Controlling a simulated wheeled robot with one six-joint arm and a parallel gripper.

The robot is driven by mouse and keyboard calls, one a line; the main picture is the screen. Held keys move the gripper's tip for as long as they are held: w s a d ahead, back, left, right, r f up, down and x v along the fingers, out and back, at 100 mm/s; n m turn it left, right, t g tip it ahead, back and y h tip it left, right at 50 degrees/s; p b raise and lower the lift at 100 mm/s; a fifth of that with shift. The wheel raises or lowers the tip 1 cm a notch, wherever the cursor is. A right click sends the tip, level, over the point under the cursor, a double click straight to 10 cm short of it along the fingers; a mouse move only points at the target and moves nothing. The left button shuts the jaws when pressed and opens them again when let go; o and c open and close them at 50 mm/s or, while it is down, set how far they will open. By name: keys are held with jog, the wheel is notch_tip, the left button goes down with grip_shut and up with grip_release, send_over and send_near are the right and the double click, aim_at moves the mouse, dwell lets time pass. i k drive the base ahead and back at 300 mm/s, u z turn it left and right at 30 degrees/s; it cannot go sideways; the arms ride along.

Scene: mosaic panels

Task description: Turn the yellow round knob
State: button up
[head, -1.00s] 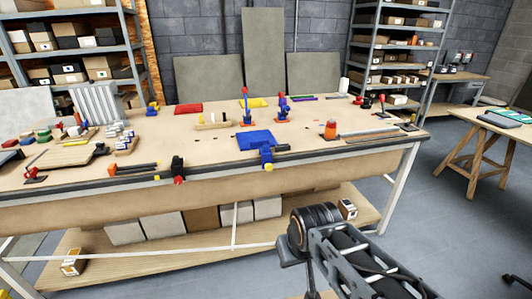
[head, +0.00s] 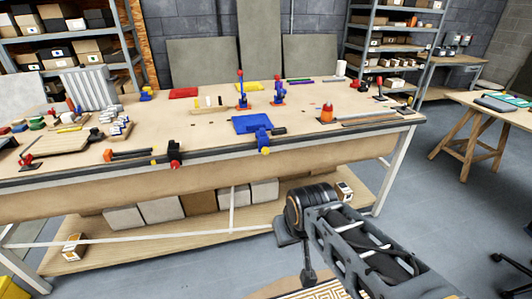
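A small yellow round knob (head: 265,151) sits at the front edge of the wooden workbench (head: 330,135). It is at the front end of a blue clamp-like part (head: 258,136), below a blue plate (head: 252,123). Part of my arm shows at the lower right, with a dark round joint and a grey slotted link, in front of and below the bench. My arm is apart from the knob. I cannot make out gripper fingers in the head view.
A red knob (head: 177,164) on a black mount also sits at the front edge, left of the yellow one. Red-tipped blue levers (head: 241,90) and an orange-topped part (head: 327,113) stand on the bench.

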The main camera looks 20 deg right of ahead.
aim_at(265, 151)
jog(key=z, duration=0.55)
jog(key=k, duration=1.25)
jog(key=u, duration=0.05)
jog(key=i, duration=0.45)
jog(key=u, duration=0.85)
jog(key=i, duration=1.3)
jog(key=z, duration=0.55)
